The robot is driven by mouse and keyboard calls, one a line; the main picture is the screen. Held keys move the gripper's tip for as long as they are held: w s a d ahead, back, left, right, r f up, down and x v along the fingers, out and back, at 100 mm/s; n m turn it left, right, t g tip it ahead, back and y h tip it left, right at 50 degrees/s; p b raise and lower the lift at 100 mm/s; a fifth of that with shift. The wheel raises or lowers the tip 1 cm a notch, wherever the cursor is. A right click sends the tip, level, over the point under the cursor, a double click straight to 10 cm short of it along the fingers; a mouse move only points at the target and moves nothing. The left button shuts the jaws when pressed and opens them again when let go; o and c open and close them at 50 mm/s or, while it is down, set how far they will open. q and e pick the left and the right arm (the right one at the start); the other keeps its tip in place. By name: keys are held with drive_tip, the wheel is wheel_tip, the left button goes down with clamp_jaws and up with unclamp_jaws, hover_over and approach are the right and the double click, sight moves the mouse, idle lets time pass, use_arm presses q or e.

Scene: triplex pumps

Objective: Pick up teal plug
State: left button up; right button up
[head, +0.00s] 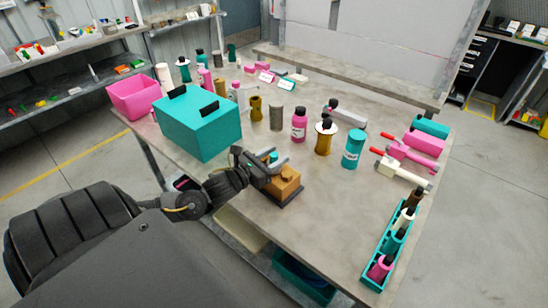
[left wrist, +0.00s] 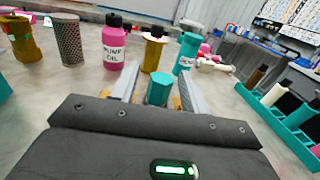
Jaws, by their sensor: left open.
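The teal plug (left wrist: 158,89) stands between the two fingers of my left gripper (left wrist: 160,88) in the left wrist view. In the head view the plug's teal top (head: 273,156) shows between the fingers of my left gripper (head: 267,163). The jaws are open, with a finger on either side of the plug; I cannot tell whether either touches it. An orange-brown block (head: 287,186) on a dark base is below the gripper at the table's near edge. The plug's lower part is hidden. My right gripper is not in view.
A teal box (head: 198,130) with black handles stands left of the gripper. Pink (head: 299,125), brass (head: 324,138) and teal (head: 353,148) containers stand behind it. A teal rack (head: 373,272) of bottles is at the right. The table (head: 325,205) is bare between.

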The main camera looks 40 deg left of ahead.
use_arm(q)
drive_tip(key=shift+c, duration=0.3)
clamp_jaws()
drive_tip(key=shift+r, duration=0.15)
drive_tip(key=shift+r, duration=0.25)
wheel_tip(320, 180, up, 2)
drive_tip(key=shift+b, duration=0.5)
drive_tip(key=s+a+r+p, duration=0.3)
drive_tip(key=s+a+r, duration=0.3)
drive_tip(key=s+r, duration=0.4)
drive_tip(key=shift+s+a, duration=0.25)
drive_tip(key=shift+s, duration=1)
